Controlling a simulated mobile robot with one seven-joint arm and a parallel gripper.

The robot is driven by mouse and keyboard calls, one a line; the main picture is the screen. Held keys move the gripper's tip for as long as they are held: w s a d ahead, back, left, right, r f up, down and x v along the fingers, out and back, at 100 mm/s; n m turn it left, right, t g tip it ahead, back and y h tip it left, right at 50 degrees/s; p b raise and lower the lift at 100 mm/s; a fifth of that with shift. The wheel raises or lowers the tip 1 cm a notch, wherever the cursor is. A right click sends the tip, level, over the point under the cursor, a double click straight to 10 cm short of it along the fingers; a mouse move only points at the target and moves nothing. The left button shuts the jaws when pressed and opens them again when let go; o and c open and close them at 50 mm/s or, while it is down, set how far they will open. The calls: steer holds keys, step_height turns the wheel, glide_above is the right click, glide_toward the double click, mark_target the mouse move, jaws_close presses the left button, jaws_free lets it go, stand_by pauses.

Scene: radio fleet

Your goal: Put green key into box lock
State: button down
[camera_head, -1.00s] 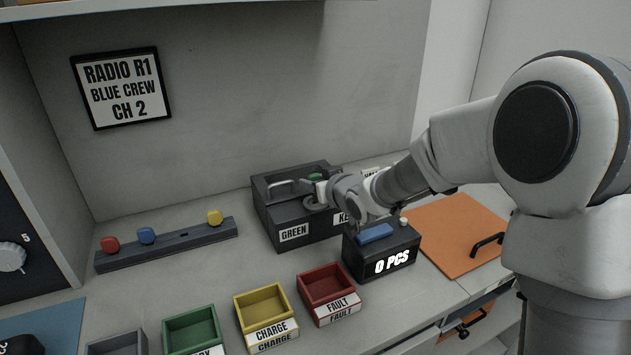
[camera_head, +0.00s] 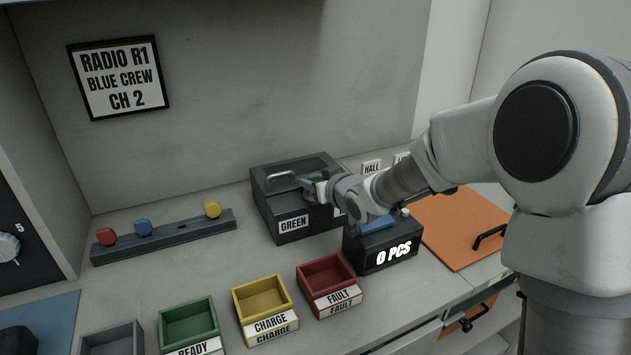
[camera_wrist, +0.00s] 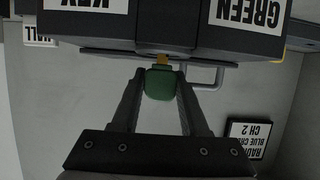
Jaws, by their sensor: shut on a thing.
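The dark box (camera_head: 290,239) labelled GREEN stands against the back wall, with a handle on its lid. Its GREEN and KEY labels show upside down at the top of the wrist view (camera_wrist: 195,40). My gripper (camera_head: 314,187) is at the lid, partly hidden by my wrist. In the wrist view my gripper (camera_wrist: 160,78) is shut on the green key (camera_wrist: 159,86) by its green head. A short brass part of the key shows beyond the head, at the box's edge. The lock is hidden, and I cannot tell how deep the key sits.
A dark rack (camera_head: 165,240) at left holds red, blue and yellow pieces. A counter box (camera_head: 385,255) reading 0 PCS stands in front of my wrist. Several coloured trays line the front, including the red tray (camera_head: 326,278). An orange board (camera_head: 465,225) lies at right.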

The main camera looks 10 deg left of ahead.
steer(key=shift+f+b, duration=0.3)
steer(key=shift+f, duration=0.1)
steer(key=shift+c, duration=1.7)
jaws_free()
steer(key=shift+r, duration=0.1)
steer(key=p+v, duration=0.4)
steer(key=v, duration=1.3)
steer(key=shift+s+d, duration=0.15)
steer(key=shift+d, duration=0.05)
